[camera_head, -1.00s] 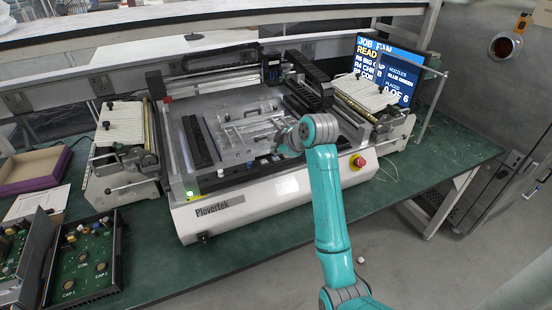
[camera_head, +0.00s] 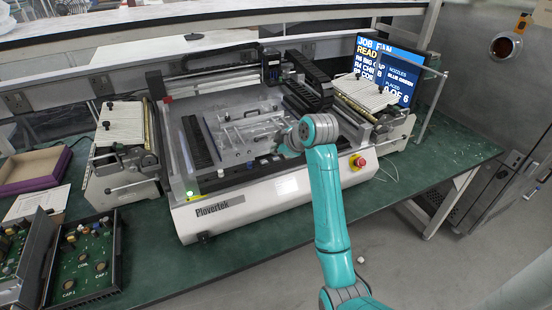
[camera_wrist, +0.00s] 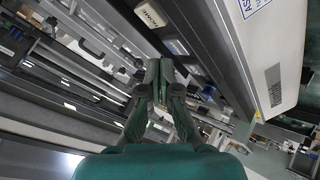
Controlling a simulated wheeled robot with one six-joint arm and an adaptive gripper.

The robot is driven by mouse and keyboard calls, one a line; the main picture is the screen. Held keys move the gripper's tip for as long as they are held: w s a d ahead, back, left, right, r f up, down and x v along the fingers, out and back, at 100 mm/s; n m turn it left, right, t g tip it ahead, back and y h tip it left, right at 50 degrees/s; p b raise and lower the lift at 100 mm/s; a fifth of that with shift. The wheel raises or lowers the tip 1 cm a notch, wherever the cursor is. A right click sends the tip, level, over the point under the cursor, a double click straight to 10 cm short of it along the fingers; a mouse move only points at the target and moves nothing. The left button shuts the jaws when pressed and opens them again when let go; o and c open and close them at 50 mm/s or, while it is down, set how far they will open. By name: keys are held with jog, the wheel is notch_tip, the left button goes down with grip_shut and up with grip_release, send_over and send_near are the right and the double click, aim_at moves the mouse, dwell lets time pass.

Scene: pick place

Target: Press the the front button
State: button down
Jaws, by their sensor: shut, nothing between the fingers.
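The white machine marked Plovertek (camera_head: 235,207) stands on the green bench, with a front panel facing me. In the wrist view, a label reading HOME (camera_wrist: 150,14) and a small pale block, perhaps a button (camera_wrist: 176,47), show on its front rail. My gripper (camera_wrist: 158,66) is shut and empty, its fingertips close to that pale block; I cannot tell whether they touch. In the head view my arm hides part of the front rail and most of the gripper. A red stop knob (camera_head: 359,161) sits at the machine's right front, and a green light (camera_head: 191,194) at its left front.
A screen (camera_head: 388,68) stands behind the right one. A dark tray of circuit parts (camera_head: 84,262) and a purple-edged box (camera_head: 33,170) are at left.

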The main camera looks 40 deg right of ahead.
aim_at(277, 159)
jog(key=shift+f, duration=0.15)
jog(key=shift+f, duration=0.3)
jog(key=shift+f, duration=0.4)
dwell(1.0)
jog(key=shift+r, duration=3.35)
